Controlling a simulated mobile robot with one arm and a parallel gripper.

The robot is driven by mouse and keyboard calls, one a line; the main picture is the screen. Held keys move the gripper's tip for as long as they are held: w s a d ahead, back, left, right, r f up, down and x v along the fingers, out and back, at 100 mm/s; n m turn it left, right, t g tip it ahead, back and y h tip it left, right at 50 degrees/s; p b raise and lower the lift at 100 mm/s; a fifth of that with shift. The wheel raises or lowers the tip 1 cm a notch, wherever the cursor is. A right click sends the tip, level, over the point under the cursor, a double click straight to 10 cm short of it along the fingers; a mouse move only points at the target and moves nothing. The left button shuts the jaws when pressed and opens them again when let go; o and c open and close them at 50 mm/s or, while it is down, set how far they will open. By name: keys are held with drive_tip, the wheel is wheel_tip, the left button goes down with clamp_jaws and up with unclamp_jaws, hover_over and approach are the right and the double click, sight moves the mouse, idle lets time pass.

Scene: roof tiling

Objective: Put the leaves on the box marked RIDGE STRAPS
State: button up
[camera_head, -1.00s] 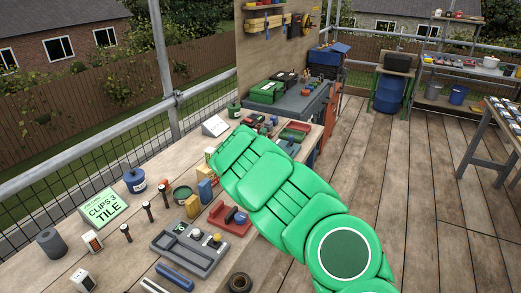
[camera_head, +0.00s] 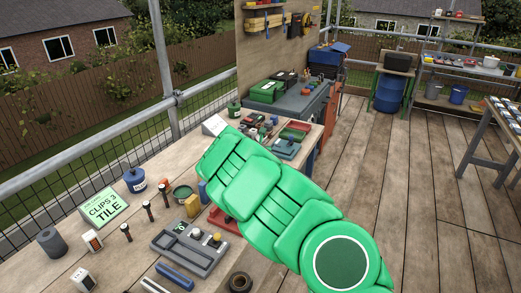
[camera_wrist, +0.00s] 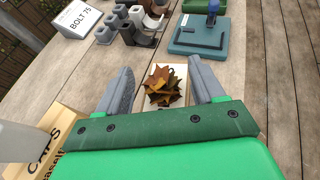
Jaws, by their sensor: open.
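A clump of brown and orange leaves (camera_wrist: 162,88) lies on a small pale block or card (camera_wrist: 178,72) on the wooden bench in the wrist view. My gripper (camera_wrist: 160,70) is open, with one grey finger to the left of the leaves and one to the right. Neither finger visibly touches them. In the head view my green arm reaches over the bench and hides the gripper and the leaves. I cannot read RIDGE STRAPS on any box in these frames.
A teal tool tray (camera_wrist: 200,38), grey and brown cups (camera_wrist: 140,28) and a BOLT 75 sign (camera_wrist: 78,18) lie beyond the leaves. A box lettered CAPS (camera_wrist: 45,145) is close at left. A CLIPS 3 TILE sign (camera_head: 103,207) and a grey tray (camera_head: 190,247) are nearer on the bench.

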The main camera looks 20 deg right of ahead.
drive_tip(key=v, duration=0.9)
drive_tip(key=shift+s, duration=0.15)
drive_tip(key=shift+r, duration=0.1)
